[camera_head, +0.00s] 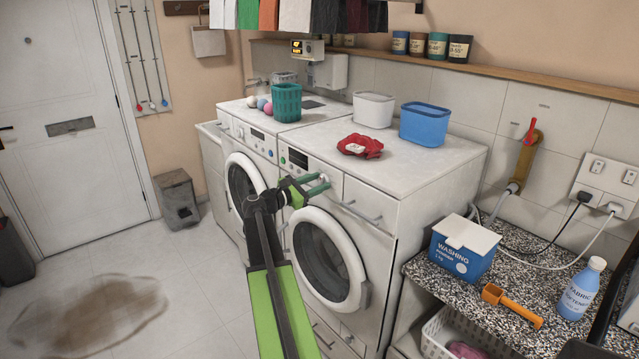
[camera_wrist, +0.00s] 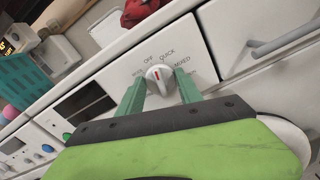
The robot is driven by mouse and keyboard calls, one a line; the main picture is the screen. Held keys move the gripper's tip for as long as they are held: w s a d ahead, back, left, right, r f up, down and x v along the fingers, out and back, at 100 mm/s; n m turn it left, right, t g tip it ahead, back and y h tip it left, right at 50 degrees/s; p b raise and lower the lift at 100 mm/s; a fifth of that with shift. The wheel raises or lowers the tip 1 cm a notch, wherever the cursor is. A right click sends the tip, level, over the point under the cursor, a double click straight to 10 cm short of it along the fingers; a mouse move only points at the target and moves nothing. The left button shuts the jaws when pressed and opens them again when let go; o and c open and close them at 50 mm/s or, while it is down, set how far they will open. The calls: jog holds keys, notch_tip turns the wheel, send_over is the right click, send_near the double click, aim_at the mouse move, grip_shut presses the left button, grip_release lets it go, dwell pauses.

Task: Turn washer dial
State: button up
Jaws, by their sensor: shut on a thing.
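The washer dial (camera_wrist: 158,76) is a round white knob with a red mark, on the front panel of the right-hand washer (camera_head: 429,166). The red mark points up, roughly between OFF and QUICK. My gripper (camera_wrist: 160,84) has its two green fingers on either side of the dial, shut on it. In the head view my gripper (camera_head: 318,186) reaches the washer's panel, and the dial (camera_head: 324,179) is partly hidden by the fingers.
A drawer handle (camera_head: 361,213) sticks out right of the dial. The round washer door (camera_head: 328,258) is below. A red cloth (camera_head: 360,146), a white bin (camera_head: 373,109) and a blue bin (camera_head: 424,123) stand on top. A second washer (camera_head: 247,147) is on the left.

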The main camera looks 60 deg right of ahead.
jog(key=shift+s+a+f+m, duration=0.1)
jog(key=shift+s+m, duration=0.1)
jog(key=shift+m, duration=1.15)
jog(key=shift+s+m, duration=0.15)
jog(key=shift+m, duration=1.2)
jog(key=m, duration=0.5)
jog(key=shift+s+f+m, duration=0.1)
jog(key=shift+m, duration=0.2)
jog(key=m, duration=0.5)
jog(key=shift+f, duration=0.1)
jog(key=shift+m+b, duration=0.3)
jog(key=shift+m, duration=1.9)
jog(key=shift+w, duration=0.2)
jog(key=o, duration=1.3)
